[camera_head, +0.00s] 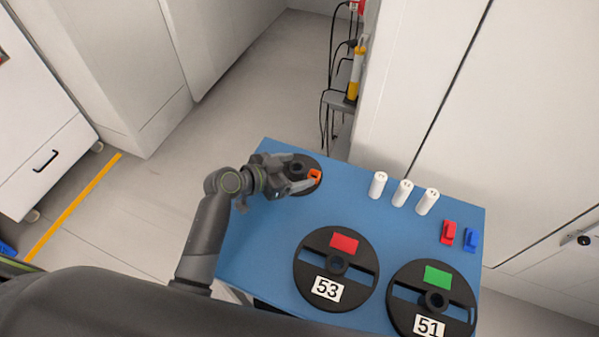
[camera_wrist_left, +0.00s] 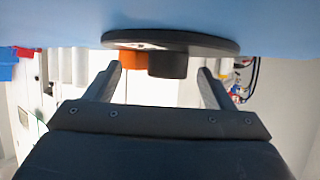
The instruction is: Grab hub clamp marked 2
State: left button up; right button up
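A small black disc (camera_head: 301,186) with a raised round black hub (camera_head: 297,167) and an orange piece (camera_head: 315,175) sits at the far left corner of the blue table. No 2 can be read on it, so I cannot tell whether it is the hub clamp marked 2. My left gripper (camera_head: 300,172) is over this disc and hides part of it. In the left wrist view, my left gripper (camera_wrist_left: 159,72) is open, with the black hub (camera_wrist_left: 168,64) and orange piece (camera_wrist_left: 132,59) ahead between its fingers, apparently not gripped. My right gripper is out of view.
The blue table (camera_head: 262,237) also holds a reel marked 53 (camera_head: 302,268), a reel marked 51 (camera_head: 400,310), and three white cylinders (camera_head: 402,193). A red clip (camera_head: 448,232) and a blue clip (camera_head: 471,240) lie at the right. White cabinets stand behind.

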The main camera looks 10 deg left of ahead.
pick_arm(q)
jog(key=c, duration=1.4)
jog(key=shift+c, duration=0.4)
jog(key=shift+r, duration=0.1)
